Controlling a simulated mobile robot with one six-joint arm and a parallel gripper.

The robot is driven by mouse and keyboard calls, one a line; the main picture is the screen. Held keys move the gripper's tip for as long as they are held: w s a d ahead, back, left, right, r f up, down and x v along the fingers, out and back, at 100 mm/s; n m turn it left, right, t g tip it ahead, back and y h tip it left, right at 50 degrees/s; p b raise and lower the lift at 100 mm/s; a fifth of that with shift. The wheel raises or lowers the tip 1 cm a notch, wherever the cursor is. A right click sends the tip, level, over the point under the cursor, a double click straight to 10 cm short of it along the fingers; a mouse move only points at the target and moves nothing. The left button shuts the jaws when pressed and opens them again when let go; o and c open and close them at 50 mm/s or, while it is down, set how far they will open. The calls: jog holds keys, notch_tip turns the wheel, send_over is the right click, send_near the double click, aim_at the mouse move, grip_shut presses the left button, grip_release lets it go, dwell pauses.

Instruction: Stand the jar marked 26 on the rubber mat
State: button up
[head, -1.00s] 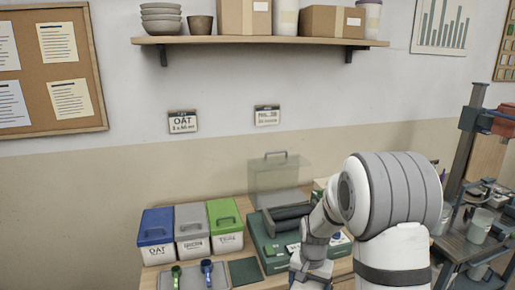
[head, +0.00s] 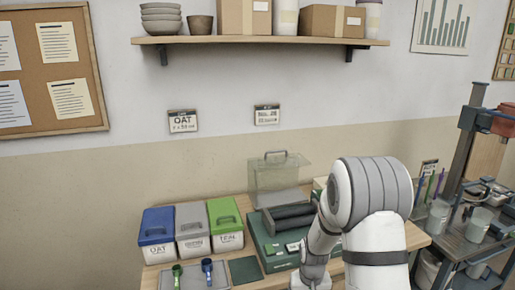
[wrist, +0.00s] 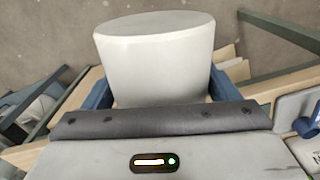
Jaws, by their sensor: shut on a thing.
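My gripper (wrist: 164,88) is shut on a pale grey-white jar (wrist: 155,62), with a blue finger on each side of it in the wrist view. No number shows on the side of the jar that I see. In the head view my arm reaches down at the right end of the bench, and the jar and fingers are hidden there. A flat dark green square (head: 244,270), which may be the rubber mat, lies bare on the bench between a grey tray and a green machine.
Bins with blue, grey and green lids (head: 192,231) stand at the bench's left. The grey tray (head: 222,283) holds a green and a blue scoop. The green machine (head: 268,252) has dark rollers and a clear guard. A cart (head: 470,235) with containers stands at right.

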jog(key=shift+r+p, duration=1.9)
jog(key=shift+r, duration=1.65)
